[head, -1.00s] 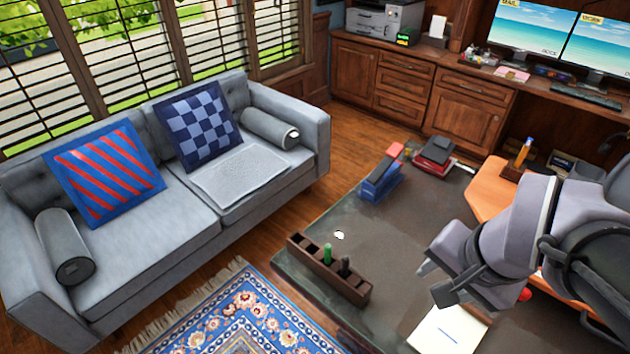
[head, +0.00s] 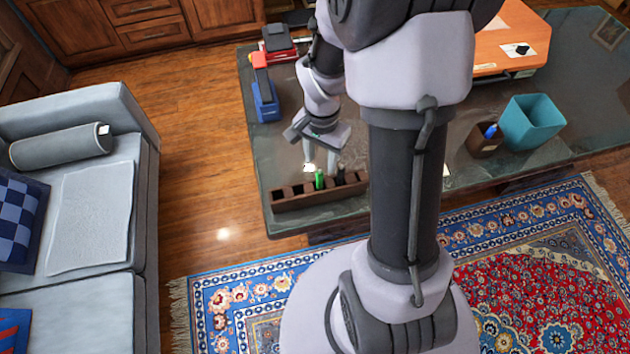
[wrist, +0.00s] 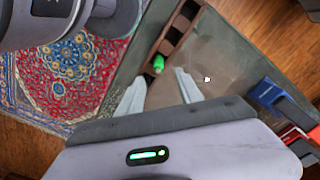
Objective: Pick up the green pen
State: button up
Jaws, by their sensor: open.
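The green pen (head: 319,179) stands upright in a compartment of a dark brown wooden holder (head: 290,197) near the desk's front edge. A dark item (head: 340,174) stands in the compartment to its right. My gripper (head: 321,168) is open and points down just behind the holder in the head view, close to the pen. In the wrist view my gripper (wrist: 162,90) shows its two fingers spread apart. The green pen (wrist: 158,64) shows between and just beyond the fingertips, in the holder (wrist: 182,20). Nothing is between the fingers that I can see held.
A blue stapler-like object (head: 265,98) stands on the dark desk (head: 440,190) at the left. A teal bin (head: 532,122) and a small brown cup (head: 484,143) stand on the right. A grey sofa (head: 90,220) is at the left, with open floor (head: 205,150) between.

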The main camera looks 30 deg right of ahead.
aim_at(320, 179)
jog(key=f+b, duration=0.1)
jog(key=f, duration=0.3)
jog(key=f+b, duration=0.2)
jog(key=f, duration=0.2)
jog(key=shift+s+a+f, duration=0.15)
jog(key=shift+s+f, duration=0.05)
jog(key=shift+f, duration=0.2)
jog(key=shift+r, duration=0.2)
jog(key=shift+c, duration=0.6)
grip_shut()
